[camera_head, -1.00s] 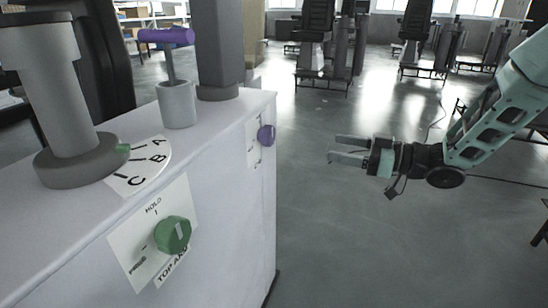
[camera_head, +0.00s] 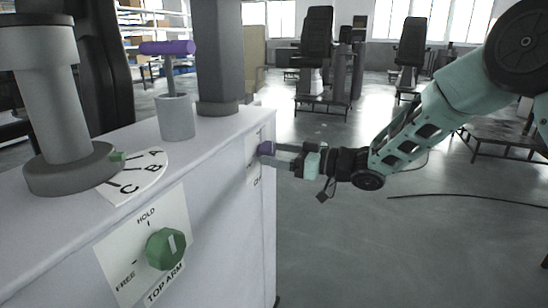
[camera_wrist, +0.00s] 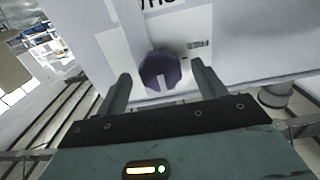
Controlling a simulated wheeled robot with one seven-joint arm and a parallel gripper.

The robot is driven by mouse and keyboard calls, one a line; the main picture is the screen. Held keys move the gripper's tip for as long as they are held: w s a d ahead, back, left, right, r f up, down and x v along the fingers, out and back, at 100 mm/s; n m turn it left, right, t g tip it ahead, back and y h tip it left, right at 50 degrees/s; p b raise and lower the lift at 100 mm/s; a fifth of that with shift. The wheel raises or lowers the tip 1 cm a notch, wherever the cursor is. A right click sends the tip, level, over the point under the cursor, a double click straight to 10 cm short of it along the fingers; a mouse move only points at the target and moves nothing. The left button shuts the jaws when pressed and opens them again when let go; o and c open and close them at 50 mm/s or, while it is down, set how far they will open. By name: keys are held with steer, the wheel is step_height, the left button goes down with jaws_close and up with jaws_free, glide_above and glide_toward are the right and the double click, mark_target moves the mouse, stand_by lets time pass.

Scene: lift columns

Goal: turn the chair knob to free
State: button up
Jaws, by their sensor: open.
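The purple knob (camera_head: 265,148) sits on the far side panel of the white cabinet. In the wrist view the purple knob (camera_wrist: 160,71) lies ahead between my two open fingers, with a pale pointer mark on its lower part. My gripper (camera_head: 274,153) is at the knob in the head view; its open fingers (camera_wrist: 162,82) stand on either side of it, and I cannot tell whether they touch it. The label behind the knob is only partly readable. A green knob (camera_head: 165,249) on the near panel has HOLD and FREE marks and a TOP ARM label.
The white cabinet (camera_head: 226,205) fills the left. On its top stand a grey column (camera_head: 62,110), a lettered dial plate (camera_head: 140,178) and a purple-handled lever (camera_head: 168,48). Chairs on columns (camera_head: 318,50) stand far back.

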steer(key=shift+w+a, duration=0.25)
steer(key=shift+a, duration=0.4)
steer(key=c, duration=1)
steer(key=shift+o, duration=0.2)
